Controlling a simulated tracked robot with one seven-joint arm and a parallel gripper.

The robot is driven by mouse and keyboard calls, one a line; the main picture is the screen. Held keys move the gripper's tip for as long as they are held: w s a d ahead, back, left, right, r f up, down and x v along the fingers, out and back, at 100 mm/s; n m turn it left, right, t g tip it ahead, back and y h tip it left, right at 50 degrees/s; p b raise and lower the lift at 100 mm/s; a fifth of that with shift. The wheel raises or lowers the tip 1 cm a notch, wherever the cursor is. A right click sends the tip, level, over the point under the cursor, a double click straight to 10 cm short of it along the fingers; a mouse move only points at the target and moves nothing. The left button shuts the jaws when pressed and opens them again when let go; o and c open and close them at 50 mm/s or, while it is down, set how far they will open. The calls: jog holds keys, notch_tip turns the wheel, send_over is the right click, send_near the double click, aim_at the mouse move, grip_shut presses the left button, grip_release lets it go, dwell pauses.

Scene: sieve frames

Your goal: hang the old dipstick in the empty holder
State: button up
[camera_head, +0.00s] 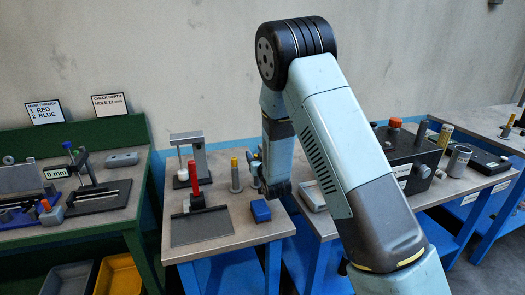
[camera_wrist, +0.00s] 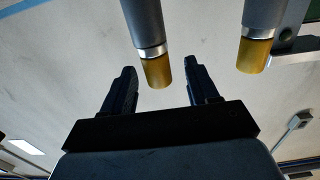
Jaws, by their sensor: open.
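I cannot make out for sure which thing is the old dipstick or the empty holder. Two grey cylinders with yellow ends show in the wrist view, one near the middle (camera_wrist: 157,72) and one at the right (camera_wrist: 255,55). My gripper (camera_wrist: 160,78) is open, and the middle cylinder's yellow end appears between its fingers, with gaps on both sides. I cannot tell its depth. In the head view a grey post with a yellow top (camera_head: 235,176) stands on the middle bench, left of my wrist. My arm hides part of this area and the fingers are hard to make out there.
A blue block (camera_head: 261,211), a dark flat plate (camera_head: 200,229), a red-handled piece (camera_head: 193,178) and a grey stand (camera_head: 199,152) are on the middle bench. A black box (camera_head: 409,152) stands right of my arm. A green bench (camera_head: 105,128) is at left.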

jog(key=s+d+r, duration=0.3)
jog(key=s+r, duration=0.8)
jog(key=s, duration=0.2)
jog(key=shift+s+d+r, duration=0.3)
jog(key=shift+r, duration=0.05)
dwell(0.3)
jog(key=s+d+r+m+g+h, duration=0.25)
jog(key=s+d+r+g, duration=0.45)
jog(key=d, duration=0.4)
jog(key=s+d+r+g+h, duration=0.1)
jog(key=s+d, duration=0.3)
jog(key=s, duration=0.8)
jog(key=s+d+r+g+h, duration=0.1)
jog(key=s+d+r+g, duration=0.2)
jog(key=s, duration=0.9)
jog(key=shift+s+d+m+g, duration=0.15)
jog(key=shift+d+m+g, duration=0.25)
jog(key=shift+d, duration=0.1)
